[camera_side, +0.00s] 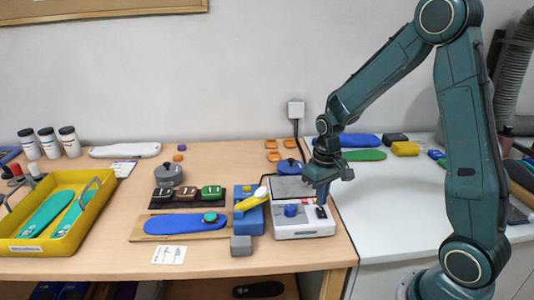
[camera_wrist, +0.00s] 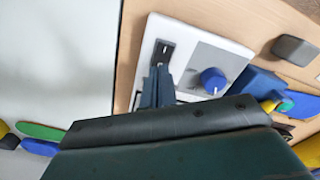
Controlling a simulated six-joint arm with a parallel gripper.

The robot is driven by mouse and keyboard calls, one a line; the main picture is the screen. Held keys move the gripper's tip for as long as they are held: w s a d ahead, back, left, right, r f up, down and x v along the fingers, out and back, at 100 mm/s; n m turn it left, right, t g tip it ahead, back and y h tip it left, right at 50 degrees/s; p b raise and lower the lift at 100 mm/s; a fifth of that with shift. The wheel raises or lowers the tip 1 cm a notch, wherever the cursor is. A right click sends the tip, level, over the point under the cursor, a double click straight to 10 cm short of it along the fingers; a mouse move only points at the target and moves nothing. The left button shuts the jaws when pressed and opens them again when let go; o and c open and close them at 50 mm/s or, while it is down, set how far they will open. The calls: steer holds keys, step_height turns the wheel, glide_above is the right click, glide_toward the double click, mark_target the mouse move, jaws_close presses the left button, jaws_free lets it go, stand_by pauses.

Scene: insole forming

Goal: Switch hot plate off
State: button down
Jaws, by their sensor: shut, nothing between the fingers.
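The hot plate (camera_side: 305,231) is a white box with a dark grey top plate (camera_side: 290,187), near the right end of the wooden table. Its control panel carries a blue knob (camera_side: 290,210) and a small black rocker switch (camera_side: 320,212). In the wrist view the knob (camera_wrist: 213,79) and the switch (camera_wrist: 163,51) both show clearly. My gripper (camera_side: 322,199) points down over the right side of the hot plate. Its shut, empty fingers (camera_wrist: 157,72) are right at the near end of the switch. I cannot tell whether they touch it.
A blue block (camera_side: 250,221) with a yellow-handled tool (camera_side: 251,201) stands just left of the hot plate. A grey block (camera_side: 241,246) sits in front of it. A board with a blue insole (camera_side: 186,224) lies farther left. The white table (camera_side: 375,205) is clear nearby.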

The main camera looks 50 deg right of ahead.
mark_target(320, 209)
steer(key=shift+f, duration=0.85)
stand_by(0.7)
steer(key=shift+r, duration=3.55)
steer(key=s+a+r+n+t, duration=0.1)
steer(key=s+a+r+t, duration=0.1)
steer(key=s+a+r, duration=0.3)
steer(key=s+a+r+n+t, duration=0.2)
steer(key=s+a+r, duration=0.3)
steer(key=s+r, duration=0.3)
steer(key=shift+s+a+t, duration=0.15)
steer(key=shift+s+t, duration=0.65)
steer(key=shift+s, duration=0.6)
